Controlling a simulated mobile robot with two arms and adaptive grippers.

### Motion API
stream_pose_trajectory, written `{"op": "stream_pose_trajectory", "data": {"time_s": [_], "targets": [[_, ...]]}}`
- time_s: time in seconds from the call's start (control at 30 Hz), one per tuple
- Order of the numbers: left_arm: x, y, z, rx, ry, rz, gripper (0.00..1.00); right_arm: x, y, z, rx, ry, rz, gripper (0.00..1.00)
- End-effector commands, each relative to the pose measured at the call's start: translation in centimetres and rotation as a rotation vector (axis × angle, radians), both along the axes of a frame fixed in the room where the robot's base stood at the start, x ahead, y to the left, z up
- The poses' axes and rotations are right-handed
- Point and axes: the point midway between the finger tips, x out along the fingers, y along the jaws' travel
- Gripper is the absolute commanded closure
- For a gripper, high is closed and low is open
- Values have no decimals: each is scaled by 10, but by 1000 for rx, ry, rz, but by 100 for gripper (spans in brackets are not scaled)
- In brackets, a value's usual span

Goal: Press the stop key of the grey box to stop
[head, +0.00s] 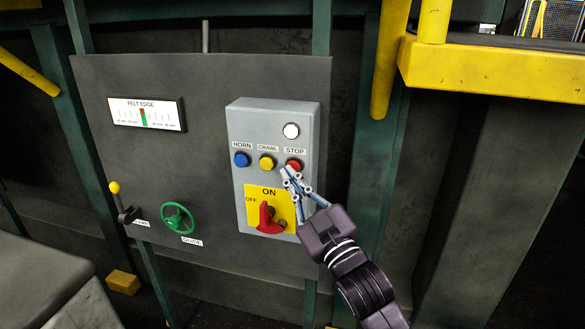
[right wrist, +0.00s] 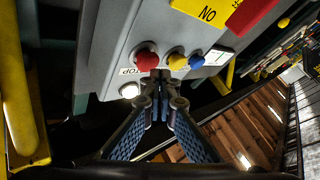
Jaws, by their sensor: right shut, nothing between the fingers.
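The grey box (head: 237,190) is mounted on a dark panel in the middle of the head view. Its red stop key (head: 293,164) is at the right of a row, under the STOP label, and also shows in the right wrist view (right wrist: 146,60). My right gripper (head: 287,174) is shut and empty, its fingertips right by the stop key, slightly toward its lower left in the head view. In the right wrist view the tips (right wrist: 161,74) appear beside the red key; I cannot tell whether they touch it. My left gripper is not in view.
The blue horn key (head: 241,160) and yellow crawl key (head: 267,163) sit left of the stop key. A white lamp (head: 291,131) is above, a red rotary switch (head: 266,219) below. A green handwheel (head: 178,218) and a yellow rail (head: 490,70) flank the box.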

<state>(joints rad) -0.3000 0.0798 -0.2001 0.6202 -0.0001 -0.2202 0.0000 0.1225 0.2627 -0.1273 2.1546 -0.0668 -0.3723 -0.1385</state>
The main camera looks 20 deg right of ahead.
Motion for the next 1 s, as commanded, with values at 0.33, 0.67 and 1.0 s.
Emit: {"op": "stream_pose_trajectory", "data": {"time_s": [0.33, 0.67, 1.0], "targets": [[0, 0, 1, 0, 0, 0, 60, -4, 3, 0, 0, 0, 0, 100], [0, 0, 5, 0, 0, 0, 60, -23, 16, 0, 3, 1, 3, 100], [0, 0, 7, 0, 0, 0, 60, -45, 30, 0, 1, 0, 0, 100]]}}
